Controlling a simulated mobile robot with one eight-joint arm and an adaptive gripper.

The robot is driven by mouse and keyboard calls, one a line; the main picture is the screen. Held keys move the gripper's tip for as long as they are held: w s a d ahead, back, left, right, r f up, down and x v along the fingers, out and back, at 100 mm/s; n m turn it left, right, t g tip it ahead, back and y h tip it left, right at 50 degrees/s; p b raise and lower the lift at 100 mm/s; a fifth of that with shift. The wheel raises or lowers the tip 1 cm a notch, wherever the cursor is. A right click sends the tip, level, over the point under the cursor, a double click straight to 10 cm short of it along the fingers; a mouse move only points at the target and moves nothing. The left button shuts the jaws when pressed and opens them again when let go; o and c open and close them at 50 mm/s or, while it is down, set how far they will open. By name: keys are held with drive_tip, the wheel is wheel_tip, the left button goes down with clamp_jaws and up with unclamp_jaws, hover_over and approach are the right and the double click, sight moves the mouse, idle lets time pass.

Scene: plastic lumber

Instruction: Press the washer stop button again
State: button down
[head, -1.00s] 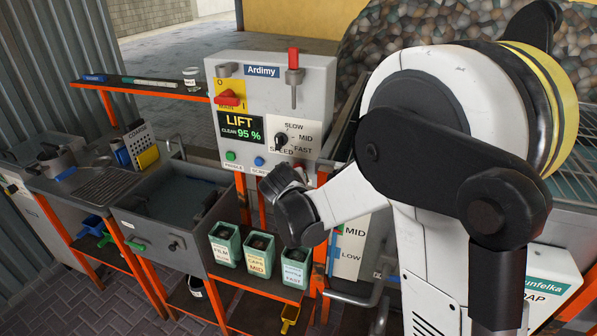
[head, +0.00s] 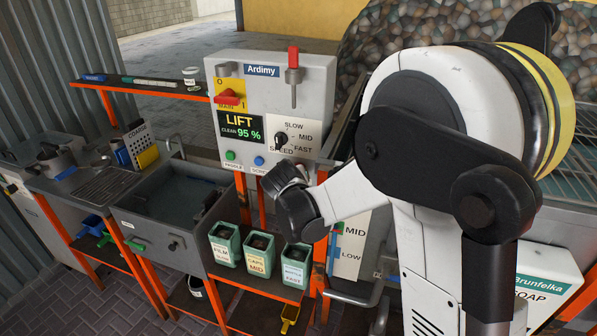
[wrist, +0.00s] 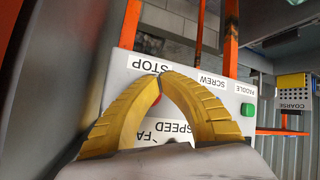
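The washer control panel (head: 313,80) is headed "Ardimy"; its screen (head: 241,127) reads LIFT, CLEAN 95 %. My gripper (head: 276,178) is at the panel's lower right edge in the head view and hides the stop button there. In the wrist view my gripper (wrist: 163,74) has its two yellow ribbed fingers arched together, tips meeting and nothing seen held. The red stop button (wrist: 156,99) shows partly between the fingers, beside the upside-down STOP label (wrist: 151,66). I cannot tell whether the fingers touch it.
A green button (head: 230,155) and a blue button (head: 259,161) sit left of my gripper. Above are the speed knob (head: 282,140) and red main switch (head: 228,98). Labelled green bins (head: 258,254) stand on a shelf below. A sink (head: 170,200) is at left.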

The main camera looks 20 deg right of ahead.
drive_tip(key=shift+w+d, duration=0.25)
drive_tip(key=shift+w, duration=0.15)
idle(0.8)
drive_tip(key=shift+s, duration=0.1)
drive_tip(key=shift+s+a, duration=0.5)
drive_tip(key=shift+s, duration=0.15)
drive_tip(key=s+a, duration=0.1)
drive_tip(key=s, duration=0.1)
drive_tip(key=s+a, duration=0.2)
idle(0.6)
idle(0.5)
